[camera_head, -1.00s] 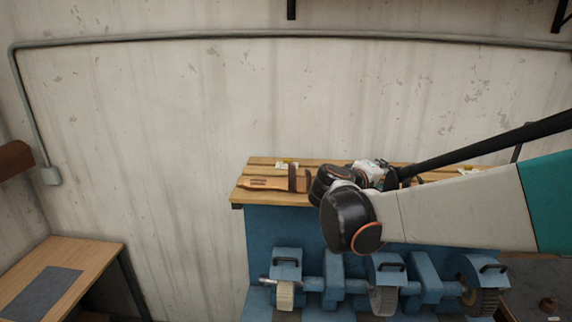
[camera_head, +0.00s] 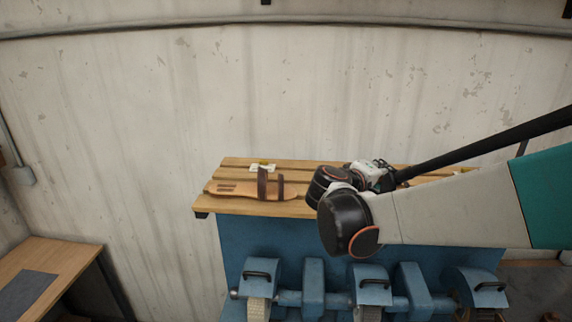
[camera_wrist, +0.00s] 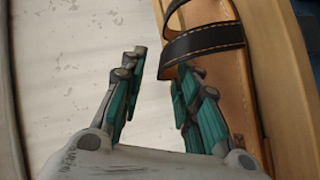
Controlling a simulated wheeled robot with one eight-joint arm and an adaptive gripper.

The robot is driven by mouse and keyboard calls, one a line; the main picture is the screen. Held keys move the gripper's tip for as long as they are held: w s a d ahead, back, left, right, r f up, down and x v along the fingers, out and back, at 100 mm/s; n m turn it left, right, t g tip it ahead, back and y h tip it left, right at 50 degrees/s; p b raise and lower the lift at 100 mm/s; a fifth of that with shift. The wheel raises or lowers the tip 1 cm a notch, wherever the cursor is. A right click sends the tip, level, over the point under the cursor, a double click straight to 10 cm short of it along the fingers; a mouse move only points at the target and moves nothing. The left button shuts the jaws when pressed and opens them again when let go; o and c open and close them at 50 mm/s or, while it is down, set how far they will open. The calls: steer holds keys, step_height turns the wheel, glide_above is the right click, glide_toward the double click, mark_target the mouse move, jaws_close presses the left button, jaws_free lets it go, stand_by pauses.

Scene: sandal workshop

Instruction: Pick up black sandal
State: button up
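A sandal with dark, white-stitched straps and a tan sole (camera_wrist: 232,85) lies on a wooden slat in the wrist view, at the upper right. My gripper (camera_wrist: 160,70) is open and empty there. Its right finger is at the sandal's left edge, by the strap; contact cannot be told. Its left finger stands apart from the sandal, over a pale surface. In the head view, my arm hides the fingertips and part of the shelf. A tan sandal with brown straps (camera_head: 235,189) lies left of my arm. I cannot tell whether both views show the same sandal.
The slatted wooden shelf (camera_head: 225,207) stands against the pale wall (camera_head: 180,110), above a blue machine with wheels (camera_head: 313,285). A wooden table (camera_head: 65,258) with a grey mat is at lower left.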

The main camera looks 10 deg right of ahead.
steer(key=shift+s+a+r, duration=0.1)
steer(key=shift+s+a, duration=0.1)
steer(key=shift+a, duration=0.15)
steer(key=shift+c, duration=0.6)
steer(key=shift+w+d, duration=0.1)
jaws_close()
